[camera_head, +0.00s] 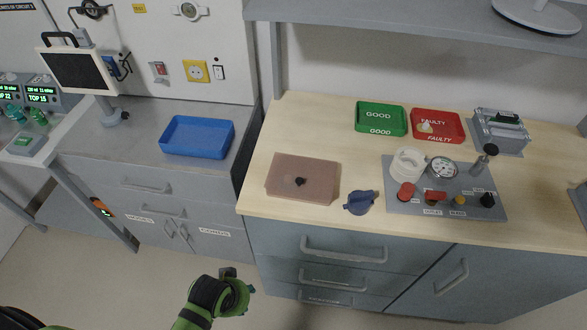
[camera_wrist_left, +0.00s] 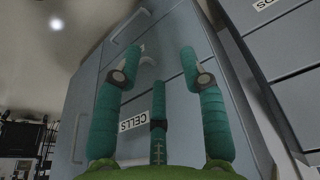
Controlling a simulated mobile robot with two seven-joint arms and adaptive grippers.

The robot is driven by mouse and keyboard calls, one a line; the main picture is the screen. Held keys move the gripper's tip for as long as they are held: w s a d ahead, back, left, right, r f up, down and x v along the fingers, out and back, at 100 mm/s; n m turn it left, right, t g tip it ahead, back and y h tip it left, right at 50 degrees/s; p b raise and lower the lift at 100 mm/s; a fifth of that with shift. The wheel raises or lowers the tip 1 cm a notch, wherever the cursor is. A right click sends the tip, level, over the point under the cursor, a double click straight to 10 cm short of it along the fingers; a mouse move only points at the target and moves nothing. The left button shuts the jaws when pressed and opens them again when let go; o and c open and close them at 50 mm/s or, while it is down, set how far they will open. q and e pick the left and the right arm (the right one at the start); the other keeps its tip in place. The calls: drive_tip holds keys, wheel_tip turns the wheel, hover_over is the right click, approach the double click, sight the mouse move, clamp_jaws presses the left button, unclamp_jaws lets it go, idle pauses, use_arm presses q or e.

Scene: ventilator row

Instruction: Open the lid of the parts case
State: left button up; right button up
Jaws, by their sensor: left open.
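The case does not show in the left wrist view. My right gripper does not show in either view.
A blue round-handled part (camera_head: 361,202) lies right of the case. A grey control panel (camera_head: 444,187), green tray (camera_head: 381,119), red tray (camera_head: 437,126) and metal device (camera_head: 501,131) stand farther right. A blue tray (camera_head: 197,136) is on the left counter. A shelf (camera_head: 420,22) overhangs the back.

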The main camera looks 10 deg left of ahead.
use_arm(q)
drive_tip(key=w+d+r+m+g+h+p, duration=0.1)
drive_tip(key=w+d+r+m+h, duration=0.1)
drive_tip(key=w+d+r+m, duration=0.55)
drive_tip(key=w+d+r+m+h+p, duration=0.25)
drive_tip(key=w+d+r, duration=0.25)
drive_tip(key=d+r, duration=0.65)
wheel_tip(320, 180, up, 11)
drive_tip(key=m+g+y, duration=0.2)
drive_tip(key=m+y, duration=0.3)
drive_tip(key=m, duration=0.1)
hover_over(299, 180)
drive_tip(key=shift+s+d+r+b, duration=0.1)
drive_tip(key=shift+d+r+b, duration=0.05)
drive_tip(key=shift+b, duration=0.15)
wheel_tip(299, 180, down, 5)
drive_tip(key=shift+f+p, duration=0.15)
drive_tip(key=shift+p, duration=0.9)
drive_tip(key=shift+f, duration=0.7)
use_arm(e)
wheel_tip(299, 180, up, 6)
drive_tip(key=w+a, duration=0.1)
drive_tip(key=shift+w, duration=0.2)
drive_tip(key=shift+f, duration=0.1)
use_arm(q)
clamp_jaws()
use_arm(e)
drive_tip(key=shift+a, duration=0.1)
